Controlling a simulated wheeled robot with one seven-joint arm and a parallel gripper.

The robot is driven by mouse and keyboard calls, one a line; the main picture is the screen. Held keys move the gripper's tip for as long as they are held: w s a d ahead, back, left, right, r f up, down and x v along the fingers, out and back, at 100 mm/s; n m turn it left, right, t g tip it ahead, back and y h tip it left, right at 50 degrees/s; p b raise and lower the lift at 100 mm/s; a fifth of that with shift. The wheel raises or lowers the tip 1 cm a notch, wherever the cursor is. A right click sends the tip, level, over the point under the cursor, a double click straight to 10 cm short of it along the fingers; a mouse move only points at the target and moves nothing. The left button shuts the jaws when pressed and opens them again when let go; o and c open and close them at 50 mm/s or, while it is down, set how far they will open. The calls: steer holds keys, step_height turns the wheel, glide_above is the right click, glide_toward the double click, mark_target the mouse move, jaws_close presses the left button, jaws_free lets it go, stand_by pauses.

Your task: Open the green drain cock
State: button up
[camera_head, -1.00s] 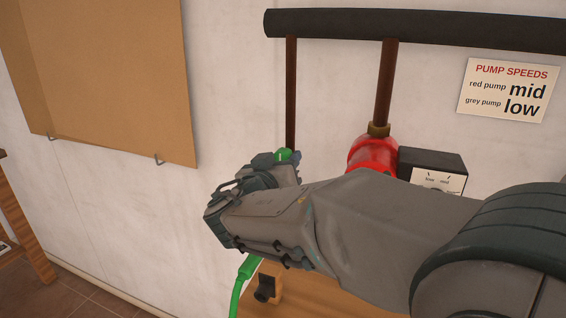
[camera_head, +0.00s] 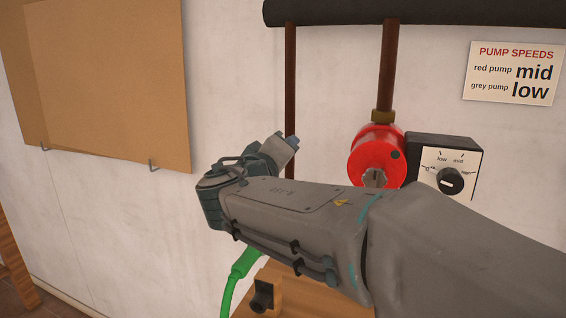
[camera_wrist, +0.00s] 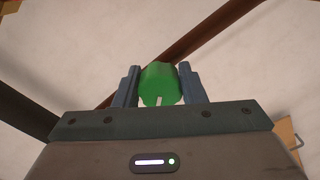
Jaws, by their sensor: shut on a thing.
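The green drain cock (camera_wrist: 160,80) shows in the wrist view as a round green knob with a small pale mark on its near edge. The two blue-grey fingers of my gripper (camera_wrist: 158,88) are closed on it, one on each side. In the head view my gripper (camera_head: 286,147) points up and right near the thin brown pipe (camera_head: 290,90). The drain cock is hidden behind my gripper there. I cannot tell how far the cock is turned.
A red pump (camera_head: 370,152) and its dark control box (camera_head: 445,150) with a dial stand right of my gripper. A green hose (camera_head: 238,275) hangs below my arm. A cardboard-coloured panel (camera_head: 105,80) hangs on the wall at left. A thick black pipe (camera_head: 420,13) runs above.

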steer(key=n, duration=0.3)
steer(key=shift+n+b, duration=0.3)
steer(key=shift+r+n, duration=0.1)
steer(key=shift+n, duration=1.9)
steer(key=o, duration=1)
steer(key=shift+s, duration=0.1)
steer(key=v, duration=1.3)
steer(key=shift+s+a, duration=0.15)
steer(key=shift+s, duration=0.2)
